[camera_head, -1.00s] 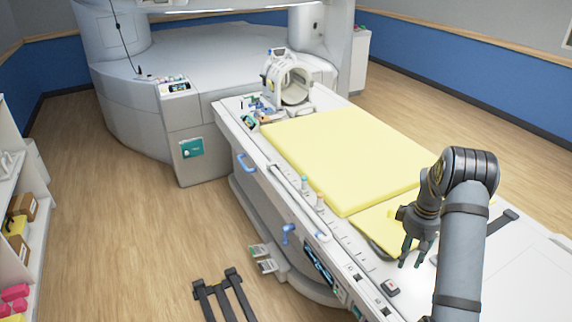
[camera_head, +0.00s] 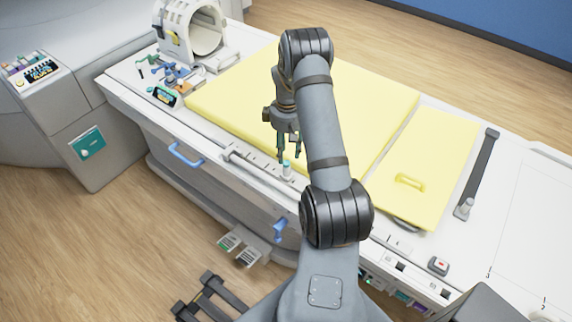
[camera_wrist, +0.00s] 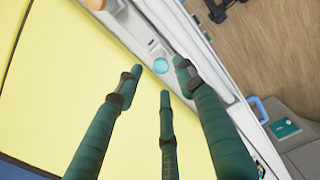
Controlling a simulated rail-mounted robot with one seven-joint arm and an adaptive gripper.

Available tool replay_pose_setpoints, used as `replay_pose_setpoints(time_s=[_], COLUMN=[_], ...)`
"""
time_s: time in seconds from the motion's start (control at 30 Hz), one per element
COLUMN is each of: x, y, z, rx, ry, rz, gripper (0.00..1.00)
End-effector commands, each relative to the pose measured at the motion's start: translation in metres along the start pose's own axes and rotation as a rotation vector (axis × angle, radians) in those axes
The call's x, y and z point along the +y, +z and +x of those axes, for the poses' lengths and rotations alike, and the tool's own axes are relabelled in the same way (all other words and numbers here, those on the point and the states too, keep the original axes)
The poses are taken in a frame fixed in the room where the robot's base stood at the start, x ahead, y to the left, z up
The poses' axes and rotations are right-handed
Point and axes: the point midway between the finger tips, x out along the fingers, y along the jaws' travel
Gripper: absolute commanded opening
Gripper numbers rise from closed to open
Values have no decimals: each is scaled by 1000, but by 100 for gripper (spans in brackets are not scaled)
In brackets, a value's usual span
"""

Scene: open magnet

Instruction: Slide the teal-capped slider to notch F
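The teal-capped slider (camera_head: 287,166) stands upright on the near edge strip of the patient table, just below my gripper (camera_head: 288,150). In the wrist view its round teal cap (camera_wrist: 160,66) shows near the fingertips of my gripper (camera_wrist: 160,78). The three dark green fingers are spread apart with nothing between them. The cap appears beyond the fingertips; I cannot tell whether any finger touches it. The notch letters are too small to read, so I cannot pick out notch F.
A yellow pad (camera_head: 340,110) covers the table beside the strip. An orange cap (camera_wrist: 94,4) shows at the wrist view's top edge. A white rail (camera_head: 252,166) and a blue handle (camera_head: 185,155) line the table's near side. A ring-shaped coil (camera_head: 190,35) stands at the far end.

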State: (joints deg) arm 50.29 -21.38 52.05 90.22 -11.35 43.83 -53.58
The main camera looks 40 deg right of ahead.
Motion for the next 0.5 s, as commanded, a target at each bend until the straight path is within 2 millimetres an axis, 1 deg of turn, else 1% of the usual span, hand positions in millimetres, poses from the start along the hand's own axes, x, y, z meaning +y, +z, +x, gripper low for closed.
replay_pose_setpoints(time_s=[0.1,0.3,0.4,0.5], x=[0,0,0,0], y=[3,1,1,0], z=[23,56,68,74], rx=[-5,-2,-2,-1], ry=[-4,-2,-1,0], rz=[1,-1,0,0], gripper=[38,38,38,38])
